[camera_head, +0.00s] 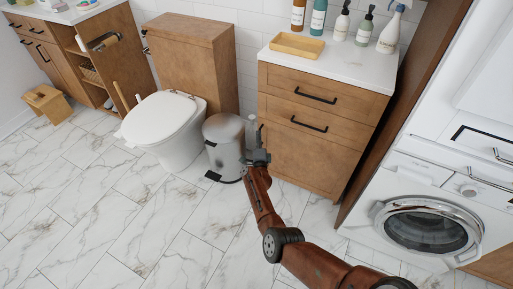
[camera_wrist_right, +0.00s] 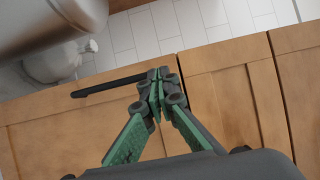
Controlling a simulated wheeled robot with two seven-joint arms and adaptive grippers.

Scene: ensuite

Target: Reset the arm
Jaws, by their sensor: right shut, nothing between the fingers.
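My right arm reaches up from the bottom right in the head view. Its gripper (camera_head: 253,124) is between the metal pedal bin and the wooden drawer cabinet. In the right wrist view the green-padded fingers (camera_wrist_right: 158,82) meet at the tips, shut and empty. They appear in front of a wooden cabinet front (camera_wrist_right: 225,105) with a black bar handle (camera_wrist_right: 110,84). I cannot tell whether they touch it. My left gripper is in neither view.
The steel bin (camera_head: 224,146) stands left of the gripper, beside the white toilet (camera_head: 165,120). The drawer cabinet (camera_head: 310,130) bears bottles and a wooden tray (camera_head: 297,45). A washing machine (camera_head: 425,225) is at right. Marble floor (camera_head: 130,230) is clear at lower left.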

